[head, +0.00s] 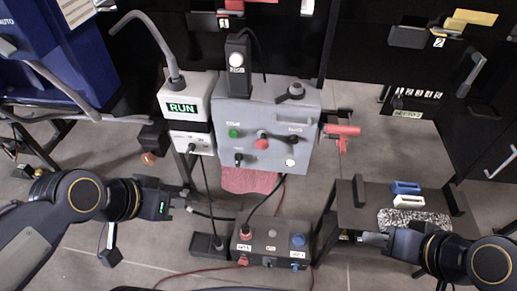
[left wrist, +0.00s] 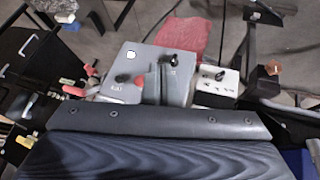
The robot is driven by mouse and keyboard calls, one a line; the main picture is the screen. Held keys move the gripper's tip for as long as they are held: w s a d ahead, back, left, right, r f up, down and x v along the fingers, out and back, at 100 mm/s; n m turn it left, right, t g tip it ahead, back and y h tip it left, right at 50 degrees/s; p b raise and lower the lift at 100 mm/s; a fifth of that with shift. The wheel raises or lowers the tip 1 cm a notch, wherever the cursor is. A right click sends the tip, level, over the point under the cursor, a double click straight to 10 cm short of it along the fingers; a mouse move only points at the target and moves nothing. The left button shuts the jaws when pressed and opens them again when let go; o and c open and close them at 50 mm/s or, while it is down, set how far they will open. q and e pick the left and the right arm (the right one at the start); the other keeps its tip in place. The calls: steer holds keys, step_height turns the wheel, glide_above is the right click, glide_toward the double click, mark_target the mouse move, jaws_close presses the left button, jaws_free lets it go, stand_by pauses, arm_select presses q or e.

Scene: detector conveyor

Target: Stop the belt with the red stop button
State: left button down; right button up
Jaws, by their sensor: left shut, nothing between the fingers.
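A grey control box (head: 240,105) stands at the middle of the head view. A red button (head: 261,143) is on its front, between a green button (head: 234,133) and a black knob (head: 294,140). The box also shows in the left wrist view (left wrist: 148,62), with a red control (left wrist: 122,78). A display left of it reads RUN (head: 181,108). My left gripper (head: 192,206) is shut and empty, below and left of the box, apart from the red button. My right gripper (head: 362,238) is at lower right; its fingers are too small to judge.
A low dark box (head: 270,245) with red, grey and blue buttons stands below the control box. Cables hang between. A red handle (head: 342,131) sticks out at right. A side stand (head: 360,195) holds blue and white pieces near my right gripper.

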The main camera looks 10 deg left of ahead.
mark_target(257, 148)
arm_select(q)
steer(key=w+d+f+m+b, duration=0.1)
steer(key=w+d+m, duration=0.4)
steer(key=w+m, duration=0.2)
steer(key=w+d+f+m+b, duration=0.1)
steer(key=w+d+f+m, duration=0.1)
steer(key=w+d+m, duration=0.3)
steer(key=w+m, duration=0.3)
steer(key=w, duration=0.1)
steer(key=shift+w+m+h, duration=0.3)
steer(key=shift+w+h, duration=0.1)
steer(key=shift+f, duration=0.2)
steer(key=w+d+f, duration=0.4)
steer(key=w+f, duration=0.3)
steer(key=w, duration=0.1)
steer(key=shift+w+f+p, duration=0.3)
steer(key=shift+f, duration=0.1)
